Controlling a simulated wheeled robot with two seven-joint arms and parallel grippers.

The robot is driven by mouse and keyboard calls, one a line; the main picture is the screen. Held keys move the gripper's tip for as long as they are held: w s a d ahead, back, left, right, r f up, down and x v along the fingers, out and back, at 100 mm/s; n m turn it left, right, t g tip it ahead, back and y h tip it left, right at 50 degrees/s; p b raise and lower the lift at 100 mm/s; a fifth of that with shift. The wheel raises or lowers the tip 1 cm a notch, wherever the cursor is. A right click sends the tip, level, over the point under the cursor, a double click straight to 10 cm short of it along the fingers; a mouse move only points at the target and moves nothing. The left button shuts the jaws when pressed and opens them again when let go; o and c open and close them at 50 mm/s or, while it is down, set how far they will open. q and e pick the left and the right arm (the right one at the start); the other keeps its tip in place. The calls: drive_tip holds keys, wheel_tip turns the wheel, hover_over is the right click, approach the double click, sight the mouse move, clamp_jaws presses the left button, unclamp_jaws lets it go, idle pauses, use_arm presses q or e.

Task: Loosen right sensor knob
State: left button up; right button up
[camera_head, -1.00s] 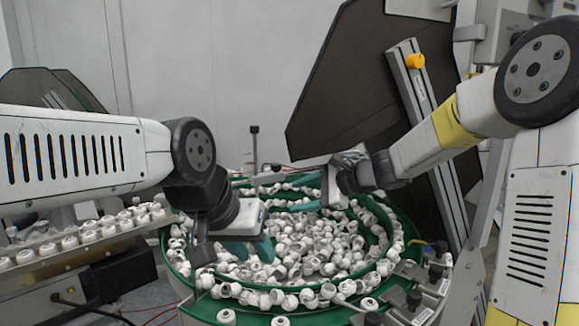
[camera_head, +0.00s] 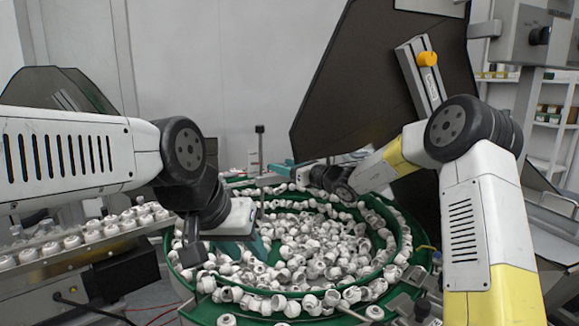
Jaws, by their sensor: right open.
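A yellow-orange knob (camera_head: 428,58) sits on an upright metal rail at the upper right. Black knobs (camera_head: 421,308) stand at the bowl's lower right edge, partly hidden behind my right arm. I cannot tell which knob is the right sensor knob. My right gripper (camera_head: 277,172) is open over the back rim of the bowl, pointing left, apart from these knobs. No object shows between its fingers. My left gripper (camera_head: 232,240) hangs over the left part of the bowl. Its finger gap is hard to make out.
A green feeder bowl (camera_head: 185,272) full of white caps fills the middle. A rail (camera_head: 40,251) with rows of white caps runs along the left. A thin black-topped post (camera_head: 260,143) stands behind the bowl. A large dark panel (camera_head: 370,90) rises at the back right.

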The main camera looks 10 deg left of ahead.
drive_tip(key=shift+w+a, duration=0.35)
drive_tip(key=shift+a, duration=0.15)
drive_tip(key=shift+c, duration=0.2)
clamp_jaws()
drive_tip(key=shift+n+g, duration=0.3)
drive_tip(key=shift+g, duration=0.1)
drive_tip(key=n+g+y, duration=0.1)
drive_tip(key=n+g, duration=0.1)
drive_tip(key=n+g+y, duration=0.1)
drive_tip(key=g, duration=0.2)
drive_tip(key=shift+w+n+g+y, duration=0.1)
drive_tip(key=shift+n+g+y, duration=0.2)
drive_tip(key=shift+n+y, duration=0.1)
drive_tip(key=shift+n+g, duration=1.6)
drive_tip(key=shift+g, duration=0.9)
drive_tip(key=shift+r+n+g, duration=0.1)
drive_tip(key=shift+n+g, duration=0.7)
drive_tip(key=shift+g, duration=0.4)
